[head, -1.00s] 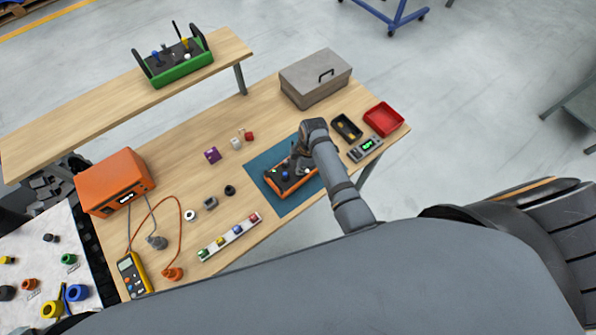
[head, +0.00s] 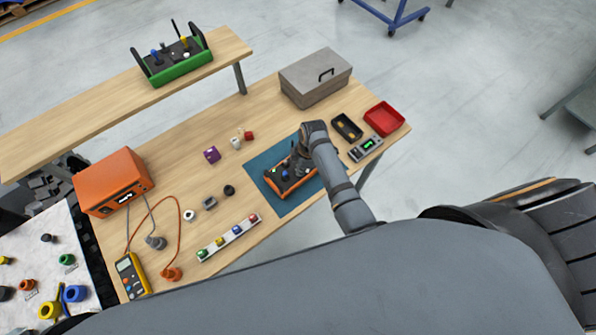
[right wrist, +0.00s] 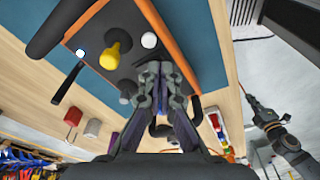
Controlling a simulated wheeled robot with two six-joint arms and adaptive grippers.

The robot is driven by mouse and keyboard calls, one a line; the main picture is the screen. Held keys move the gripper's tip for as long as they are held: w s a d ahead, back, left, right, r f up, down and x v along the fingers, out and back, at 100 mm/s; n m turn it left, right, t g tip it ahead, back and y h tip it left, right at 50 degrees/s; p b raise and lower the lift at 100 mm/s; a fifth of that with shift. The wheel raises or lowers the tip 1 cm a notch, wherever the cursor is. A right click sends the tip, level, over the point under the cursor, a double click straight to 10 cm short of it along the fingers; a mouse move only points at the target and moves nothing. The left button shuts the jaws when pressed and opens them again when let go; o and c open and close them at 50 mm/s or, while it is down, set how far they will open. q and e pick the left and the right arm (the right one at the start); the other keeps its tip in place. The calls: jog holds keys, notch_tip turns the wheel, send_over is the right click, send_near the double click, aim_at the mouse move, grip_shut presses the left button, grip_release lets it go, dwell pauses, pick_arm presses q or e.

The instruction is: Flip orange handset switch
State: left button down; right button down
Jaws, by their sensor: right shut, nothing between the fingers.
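The orange handset (head: 272,178) lies on a blue mat (head: 262,162) on the bench, partly hidden by my right arm.
A green handset (head: 182,68) stands on the raised shelf. A grey metal box (head: 312,82), a black tray (head: 346,128), a red tray (head: 397,118) and a small meter (head: 366,149) are near the mat. A button strip (head: 229,237) lies left of it.

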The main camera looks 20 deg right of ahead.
jog(key=shift+f, duration=0.3)
notch_tip(320, 180, up, 3)
jog(key=p, duration=0.2)
jog(key=shift+f+p, duration=0.1)
jog(key=shift+p, duration=0.2)
jog(key=shift+r, duration=2.15)
